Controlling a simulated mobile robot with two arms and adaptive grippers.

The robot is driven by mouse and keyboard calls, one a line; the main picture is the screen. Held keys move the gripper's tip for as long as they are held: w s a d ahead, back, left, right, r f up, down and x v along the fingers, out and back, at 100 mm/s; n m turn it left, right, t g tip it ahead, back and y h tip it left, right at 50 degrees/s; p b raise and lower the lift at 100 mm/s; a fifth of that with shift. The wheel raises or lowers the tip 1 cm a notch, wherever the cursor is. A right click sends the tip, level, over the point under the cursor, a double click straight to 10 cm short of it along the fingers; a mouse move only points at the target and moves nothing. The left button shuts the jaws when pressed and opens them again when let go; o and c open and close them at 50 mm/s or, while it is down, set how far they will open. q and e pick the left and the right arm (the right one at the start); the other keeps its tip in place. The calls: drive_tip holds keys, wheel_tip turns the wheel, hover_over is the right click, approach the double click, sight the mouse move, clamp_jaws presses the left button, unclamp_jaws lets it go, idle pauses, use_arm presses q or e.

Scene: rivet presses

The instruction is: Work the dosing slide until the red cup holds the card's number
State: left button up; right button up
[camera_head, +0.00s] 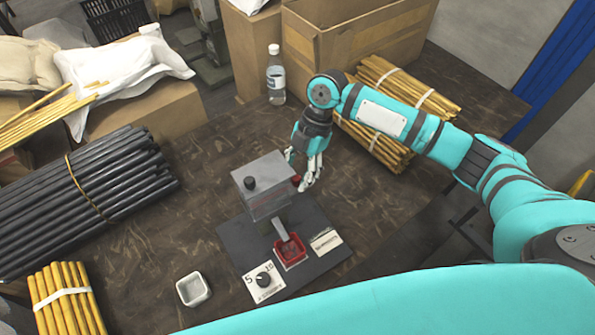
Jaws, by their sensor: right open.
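A grey dosing box (264,186) with a black knob on top stands on a dark base plate (232,240). A metal chute (283,232) runs down from it to the red cup (292,252), whose contents I cannot make out. A pale card (326,242) stands right of the cup, its print too small to read. A white dial plate (263,283) with a black knob, marked 5 and 10, lies in front. My right gripper (300,172) is open beside the box's right side, close to a small red part (297,181); contact is unclear. My left gripper is out of view.
A small white dish (193,289) stands left of the base plate. Black rods (80,195) and yellow rods (66,300) lie at left. More yellow rods (405,85), a bottle (275,75) and cardboard boxes (350,40) stand behind.

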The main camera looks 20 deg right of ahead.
drive_tip(key=shift+s+a+f, duration=0.1)
drive_tip(key=shift+a+f, duration=0.05)
drive_tip(key=shift+f, duration=0.25)
drive_tip(key=shift+c, duration=0.4)
clamp_jaws()
